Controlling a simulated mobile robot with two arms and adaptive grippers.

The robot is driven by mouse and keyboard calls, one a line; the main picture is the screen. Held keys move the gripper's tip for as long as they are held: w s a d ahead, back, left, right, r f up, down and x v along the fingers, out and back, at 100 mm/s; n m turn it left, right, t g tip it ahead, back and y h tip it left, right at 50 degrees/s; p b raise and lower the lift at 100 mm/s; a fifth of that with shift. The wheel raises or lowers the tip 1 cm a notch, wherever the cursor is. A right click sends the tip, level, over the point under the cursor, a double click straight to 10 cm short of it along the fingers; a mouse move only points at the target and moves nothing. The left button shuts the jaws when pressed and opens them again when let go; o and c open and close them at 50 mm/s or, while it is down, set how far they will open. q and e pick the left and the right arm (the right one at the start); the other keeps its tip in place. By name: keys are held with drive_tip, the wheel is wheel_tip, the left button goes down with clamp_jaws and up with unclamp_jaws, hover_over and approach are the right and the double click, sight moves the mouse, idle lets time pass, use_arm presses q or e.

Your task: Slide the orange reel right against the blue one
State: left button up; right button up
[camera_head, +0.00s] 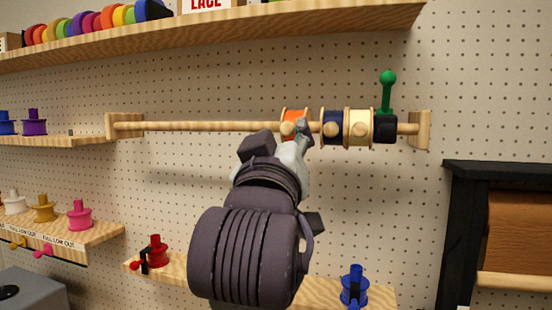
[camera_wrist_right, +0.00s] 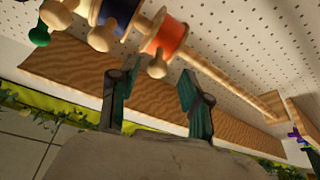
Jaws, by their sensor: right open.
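The orange reel (camera_head: 294,115) sits on the wooden rod, partly hidden behind my right gripper in the head view. The blue reel (camera_head: 333,119) is just to its right, with a narrow gap between them. In the right wrist view the orange reel (camera_wrist_right: 168,37) lies beyond the fingertips, and its pale wooden knob (camera_wrist_right: 157,66) is near the space between them. The blue reel (camera_wrist_right: 119,11) shows beside it there. My right gripper (camera_wrist_right: 156,82) is open, with nothing held. It also shows in the head view (camera_head: 301,133). My left gripper is out of view.
A cream reel (camera_head: 359,122) and a black stop (camera_head: 385,129) with a green lever (camera_head: 387,88) are right of the blue reel. The rod (camera_head: 200,126) is bare to the left. A shelf (camera_head: 250,37) runs above; a lower shelf holds red (camera_head: 157,251) and blue (camera_head: 354,286) spools.

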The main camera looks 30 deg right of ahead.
drive_tip(key=v, duration=0.9)
drive_tip(key=shift+f, duration=0.1)
